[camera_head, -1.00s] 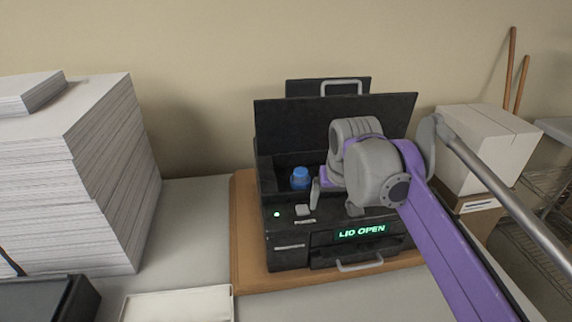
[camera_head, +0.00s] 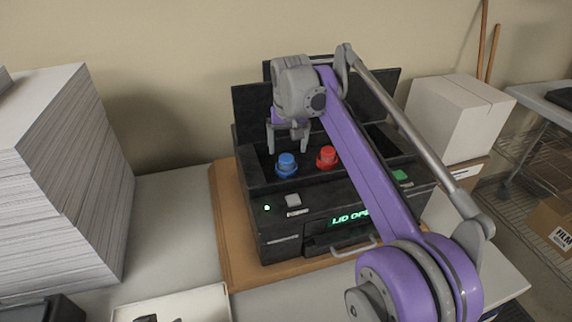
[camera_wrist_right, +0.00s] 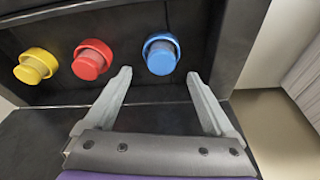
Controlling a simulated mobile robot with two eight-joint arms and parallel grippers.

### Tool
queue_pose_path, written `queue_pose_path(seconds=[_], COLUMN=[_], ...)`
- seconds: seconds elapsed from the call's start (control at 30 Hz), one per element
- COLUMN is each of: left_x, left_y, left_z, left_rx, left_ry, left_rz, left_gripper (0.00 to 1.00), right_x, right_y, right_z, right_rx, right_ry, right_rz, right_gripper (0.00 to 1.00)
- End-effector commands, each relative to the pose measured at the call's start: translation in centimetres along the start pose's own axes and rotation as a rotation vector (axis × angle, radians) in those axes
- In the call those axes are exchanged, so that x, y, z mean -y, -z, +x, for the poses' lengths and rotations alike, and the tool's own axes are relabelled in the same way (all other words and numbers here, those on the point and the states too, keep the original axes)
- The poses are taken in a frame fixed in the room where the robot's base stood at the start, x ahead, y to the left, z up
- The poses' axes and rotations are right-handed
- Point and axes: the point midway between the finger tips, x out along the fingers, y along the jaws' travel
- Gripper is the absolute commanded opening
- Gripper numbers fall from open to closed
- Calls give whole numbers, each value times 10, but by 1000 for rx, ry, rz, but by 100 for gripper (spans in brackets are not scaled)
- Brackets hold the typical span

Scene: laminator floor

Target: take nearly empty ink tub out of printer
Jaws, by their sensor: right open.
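The black printer (camera_head: 285,228) has its lid up, and its display reads LID OPEN. In its open bay stand a blue-capped tub (camera_head: 286,162) and a red-capped tub (camera_head: 327,156). The right wrist view shows the blue cap (camera_wrist_right: 161,54), the red cap (camera_wrist_right: 91,62) and a yellow cap (camera_wrist_right: 35,67) in a row. I cannot tell any ink level. My right gripper (camera_head: 287,146) is open and empty, its fingers pointing down just behind and above the blue cap. In the right wrist view its fingertips (camera_wrist_right: 158,76) lie apart, near the blue cap. My left gripper is not in view.
Tall paper stacks (camera_head: 65,165) stand left of the printer. A white tray (camera_head: 205,298) with dark items sits at the front. A white box (camera_head: 455,115) and a wire shelf (camera_head: 540,160) are at the right. The grey table between paper and printer is clear.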

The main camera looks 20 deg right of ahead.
Motion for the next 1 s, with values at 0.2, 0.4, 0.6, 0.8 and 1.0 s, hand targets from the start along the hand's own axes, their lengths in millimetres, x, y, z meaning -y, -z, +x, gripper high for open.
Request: queue_pose_path(seconds=[0.2, 0.4, 0.6, 0.8, 1.0], left_x=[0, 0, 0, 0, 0], left_y=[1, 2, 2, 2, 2], left_z=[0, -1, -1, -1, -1], left_rx=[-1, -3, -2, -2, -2], left_ry=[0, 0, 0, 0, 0], left_rz=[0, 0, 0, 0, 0], left_gripper=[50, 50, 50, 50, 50], right_x=[2, 2, 2, 2, 2], right_y=[-2, -2, -2, -2, -2], right_z=[33, 47, 47, 47, 47], right_rx=[-1, -1, 0, 0, 0], right_ry=[0, 0, 0, 0, 0], right_rz=[0, 0, 0, 0, 0], right_gripper=[89, 89, 87, 51, 15])
